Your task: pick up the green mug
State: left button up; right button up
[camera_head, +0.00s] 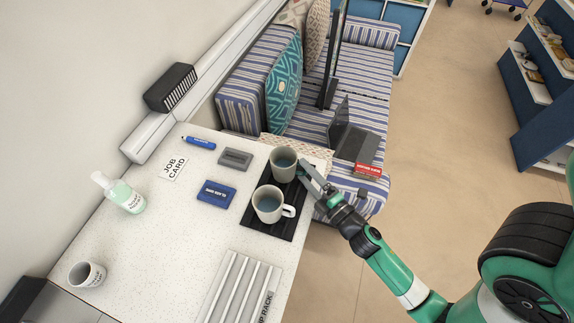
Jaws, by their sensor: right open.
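Two mugs stand upright on a black ribbed mat (265,229) at the table's right edge. Whether a finger touches the mug, or the far mug's handle lies between the fingers, I cannot tell. My left gripper is out of view.
A small cup (86,275), a soap bottle (124,196), a job card (173,168), a blue box (217,194), a grey block (235,159) and a ribbed rack (236,290) are on the table. A striped sofa (352,73) stands behind. Open floor lies right.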

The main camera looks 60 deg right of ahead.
jog(key=shift+w, duration=0.1)
grip_shut()
dwell(0.4)
jog(key=shift+r, duration=0.15)
